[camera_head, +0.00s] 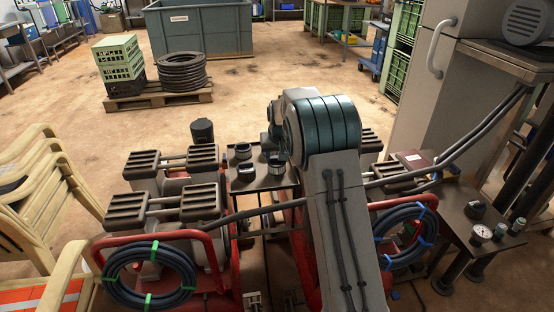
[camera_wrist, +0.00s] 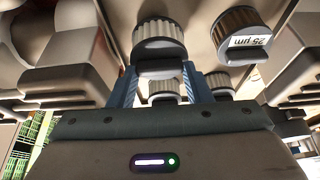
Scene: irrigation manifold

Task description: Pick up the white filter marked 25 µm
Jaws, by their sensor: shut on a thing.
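In the wrist view, my gripper (camera_wrist: 160,73) has its two blue fingers on either side of a white ribbed filter (camera_wrist: 160,32) with a dark cap, and is shut on it. No marking shows on the side of this filter that I see. Just right of it is a second ribbed filter (camera_wrist: 239,25), browner, with a white label reading 25 µm, upside down in the picture; it is outside the fingers. Two more white ribbed filters (camera_wrist: 164,89) (camera_wrist: 220,82) show lower down, partly hidden by my gripper. In the head view my arm hides the gripper.
In the head view, filters with dark caps (camera_head: 243,151) stand on a small grey table (camera_head: 262,182) between dark-topped blocks (camera_head: 202,203). Red frames with coiled hoses (camera_head: 150,272) stand in front. A bench with gauges (camera_head: 479,233) is at right, stacked chairs (camera_head: 35,190) at left.

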